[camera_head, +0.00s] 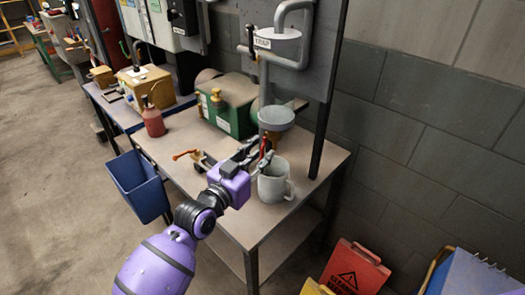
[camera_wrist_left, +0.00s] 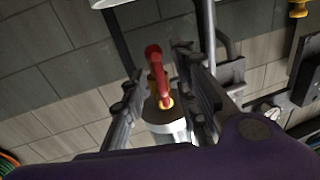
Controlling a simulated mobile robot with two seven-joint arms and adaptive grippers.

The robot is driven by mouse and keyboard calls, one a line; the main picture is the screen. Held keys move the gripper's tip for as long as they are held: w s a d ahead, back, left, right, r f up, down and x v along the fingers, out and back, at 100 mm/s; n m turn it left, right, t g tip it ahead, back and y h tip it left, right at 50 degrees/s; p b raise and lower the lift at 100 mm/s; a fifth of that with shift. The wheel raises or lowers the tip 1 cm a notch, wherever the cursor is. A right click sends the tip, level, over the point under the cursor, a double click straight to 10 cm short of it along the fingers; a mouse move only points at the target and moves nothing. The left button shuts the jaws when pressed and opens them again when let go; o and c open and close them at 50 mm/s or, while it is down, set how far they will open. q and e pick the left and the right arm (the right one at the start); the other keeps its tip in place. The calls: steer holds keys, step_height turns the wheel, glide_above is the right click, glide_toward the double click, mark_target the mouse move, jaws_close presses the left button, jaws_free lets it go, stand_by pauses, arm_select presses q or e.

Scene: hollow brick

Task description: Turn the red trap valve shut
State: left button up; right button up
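The red valve handle (camera_head: 264,147) is upright just under the grey funnel (camera_head: 276,117), below the pipe unit labelled TRAP (camera_head: 278,43). In the left wrist view the red handle (camera_wrist_left: 158,65) stands between my left gripper's two fingers, with a yellow fitting at its base. My left gripper (camera_head: 260,155) is open around the handle; gaps seem to show beside it, but contact on the right is hard to tell. A grey mug (camera_head: 273,184) stands on the table right beside the gripper. My right gripper is out of view.
A second orange-red lever (camera_head: 185,154) lies left of my gripper. A green box (camera_head: 233,108) and a red bottle (camera_head: 153,121) stand behind. A blue bin (camera_head: 138,186) hangs at the table's left edge. A dark post (camera_head: 329,110) rises at the right.

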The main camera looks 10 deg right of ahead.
arm_select(q)
steer(key=shift+x, duration=0.9)
jaws_close()
